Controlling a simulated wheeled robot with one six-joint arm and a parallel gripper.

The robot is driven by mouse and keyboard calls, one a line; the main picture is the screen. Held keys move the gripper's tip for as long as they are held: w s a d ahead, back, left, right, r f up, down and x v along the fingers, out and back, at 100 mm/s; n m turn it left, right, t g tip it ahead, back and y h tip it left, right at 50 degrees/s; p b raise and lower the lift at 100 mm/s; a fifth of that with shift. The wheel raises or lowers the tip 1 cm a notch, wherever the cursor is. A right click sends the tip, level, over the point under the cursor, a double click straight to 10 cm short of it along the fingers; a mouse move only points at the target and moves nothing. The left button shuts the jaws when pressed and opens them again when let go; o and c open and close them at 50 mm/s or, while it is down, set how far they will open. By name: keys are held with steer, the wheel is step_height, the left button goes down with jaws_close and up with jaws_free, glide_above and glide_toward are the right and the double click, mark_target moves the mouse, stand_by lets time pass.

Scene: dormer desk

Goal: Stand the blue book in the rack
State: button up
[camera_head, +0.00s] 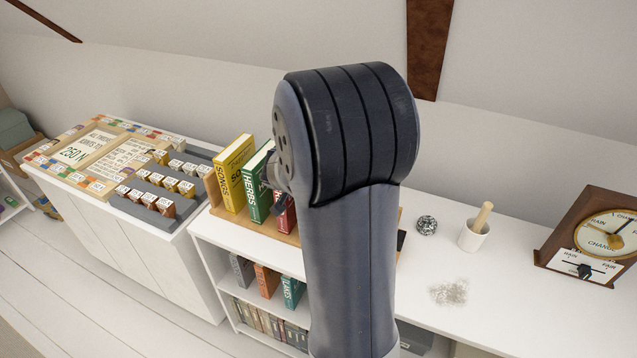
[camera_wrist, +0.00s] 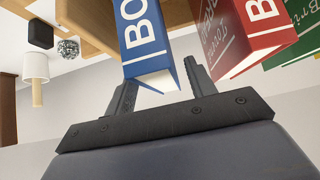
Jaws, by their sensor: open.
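The blue book (camera_wrist: 145,40) shows in the wrist view, which is upside down, with its spine and top page edges toward the camera. It stands roughly upright beside the red book (camera_wrist: 235,40); its foot is out of frame. My gripper (camera_wrist: 160,88) is open, one finger on each side of the blue book's top, the right finger between it and the red book. I cannot tell whether the fingers touch it. The wooden rack (camera_wrist: 88,42) shows behind; in the head view my arm hides the blue book and part of the rack (camera_head: 222,208).
A yellow book (camera_head: 233,172) and a green book (camera_head: 258,185) stand in the rack, with the red book (camera_head: 284,218) partly hidden. To the right are a wire ball (camera_head: 427,225), a mortar with pestle (camera_head: 474,235) and a dial instrument (camera_head: 598,240). A letter-block tray (camera_head: 160,190) lies left.

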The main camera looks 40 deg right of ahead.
steer(key=b+v, duration=0.1)
steer(key=v, duration=0.9)
steer(key=shift+c, duration=0.4)
